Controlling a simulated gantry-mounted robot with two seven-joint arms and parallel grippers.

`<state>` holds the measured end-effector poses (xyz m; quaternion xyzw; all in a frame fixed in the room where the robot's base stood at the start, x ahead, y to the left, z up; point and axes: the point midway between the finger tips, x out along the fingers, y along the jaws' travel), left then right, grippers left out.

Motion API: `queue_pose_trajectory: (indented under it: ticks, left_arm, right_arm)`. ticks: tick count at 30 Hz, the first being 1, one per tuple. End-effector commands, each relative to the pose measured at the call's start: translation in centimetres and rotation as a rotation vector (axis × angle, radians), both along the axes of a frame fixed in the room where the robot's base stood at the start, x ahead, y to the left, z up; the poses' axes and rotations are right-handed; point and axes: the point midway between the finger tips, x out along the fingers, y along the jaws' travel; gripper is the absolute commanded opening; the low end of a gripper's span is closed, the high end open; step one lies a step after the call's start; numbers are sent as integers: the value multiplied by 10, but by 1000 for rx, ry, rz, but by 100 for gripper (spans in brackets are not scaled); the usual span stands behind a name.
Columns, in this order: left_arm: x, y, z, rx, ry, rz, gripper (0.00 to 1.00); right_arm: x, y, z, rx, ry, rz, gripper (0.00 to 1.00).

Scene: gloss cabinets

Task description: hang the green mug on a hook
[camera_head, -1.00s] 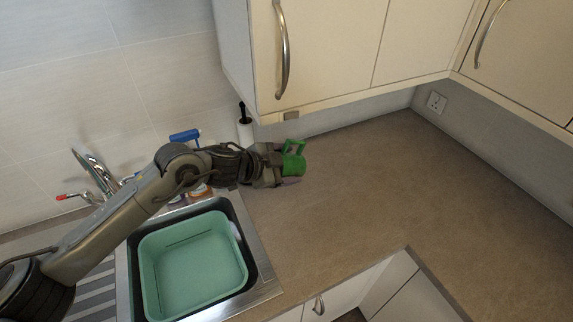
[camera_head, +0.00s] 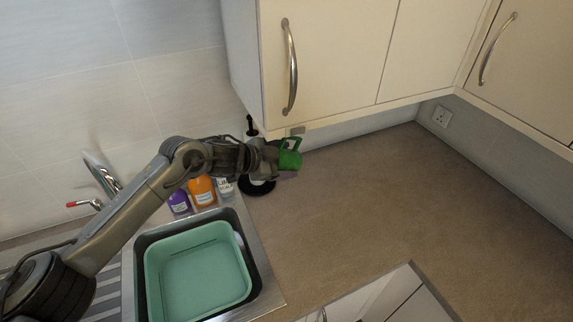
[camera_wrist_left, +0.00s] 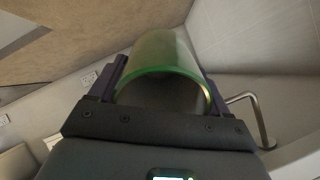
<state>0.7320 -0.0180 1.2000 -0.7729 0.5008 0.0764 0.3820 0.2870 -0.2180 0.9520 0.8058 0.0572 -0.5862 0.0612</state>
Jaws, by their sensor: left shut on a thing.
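The green mug (camera_head: 290,160) is held by my left gripper (camera_head: 277,160) in the head view, just under the front edge of the wall cabinet. Its handle points up towards a small bracket (camera_head: 298,130) on the cabinet's underside, with little gap between them in the picture. I cannot tell whether they touch. In the left wrist view the mug (camera_wrist_left: 163,55) lies between the two fingers, its rim towards the camera. No hook shape can be made out clearly. My right gripper is not in view.
The wall cabinet (camera_head: 340,50) hangs above the worktop (camera_head: 360,200). A sink with a green basin (camera_head: 197,270) is below the arm. Bottles, including an orange one (camera_head: 202,191), and a dark round stand (camera_head: 257,187) are behind the sink. The worktop's right side is clear.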

Motion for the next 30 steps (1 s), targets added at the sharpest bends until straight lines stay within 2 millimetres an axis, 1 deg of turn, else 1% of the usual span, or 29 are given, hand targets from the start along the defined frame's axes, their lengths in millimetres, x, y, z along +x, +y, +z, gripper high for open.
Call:
queue_pose_trajectory:
  ticks: [1,3,21,26,30]
  left_arm:
    - [4,1,4,-2,-2,2,28]
    - [8,3,5,-1,-1,2,28]
    - [47,17,3,-1,0,1,28]
    - [54,21,3,0,-1,1,28]
    - [57,22,-2,-1,-2,0,28]
  right_arm:
    - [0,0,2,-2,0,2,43]
    - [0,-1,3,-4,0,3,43]
    - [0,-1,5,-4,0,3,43]
    - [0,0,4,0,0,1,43]
    - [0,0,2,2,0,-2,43]
